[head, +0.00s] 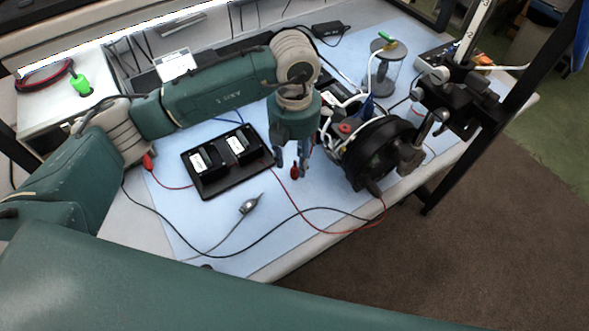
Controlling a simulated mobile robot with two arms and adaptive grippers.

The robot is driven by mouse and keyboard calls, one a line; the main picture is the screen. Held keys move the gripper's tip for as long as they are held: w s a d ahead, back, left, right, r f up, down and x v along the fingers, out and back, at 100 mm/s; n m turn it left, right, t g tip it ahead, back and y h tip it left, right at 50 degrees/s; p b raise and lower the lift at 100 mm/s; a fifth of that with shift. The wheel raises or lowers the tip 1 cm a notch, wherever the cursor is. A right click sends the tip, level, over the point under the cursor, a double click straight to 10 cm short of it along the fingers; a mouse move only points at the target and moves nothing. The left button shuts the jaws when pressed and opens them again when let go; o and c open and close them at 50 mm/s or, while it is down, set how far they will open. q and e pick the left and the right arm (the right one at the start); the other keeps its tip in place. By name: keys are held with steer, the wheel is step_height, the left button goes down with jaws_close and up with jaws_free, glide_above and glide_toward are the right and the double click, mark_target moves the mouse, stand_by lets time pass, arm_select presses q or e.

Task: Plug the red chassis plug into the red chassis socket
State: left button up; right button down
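My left gripper (291,168) points down over the blue mat, right of the black battery tray. Its two fingers are apart. A small red plug (295,173) shows between them, nearer the right finger; I cannot tell whether a finger touches it. A red cable runs from near the fingers down and right across the mat. A round red part (345,128), possibly the red chassis socket, is on the dark equipment to the right of the gripper. Another red plug (148,162) lies at the left with a red wire. My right gripper is out of view.
The black tray (212,190) holds two black blocks. A grey probe-like tool (250,205) lies on the blue mat (195,240). A large black round housing (380,153) and a clear jar (383,72) stand right. Loose cables cross the front mat.

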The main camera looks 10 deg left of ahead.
mark_target(293, 168)
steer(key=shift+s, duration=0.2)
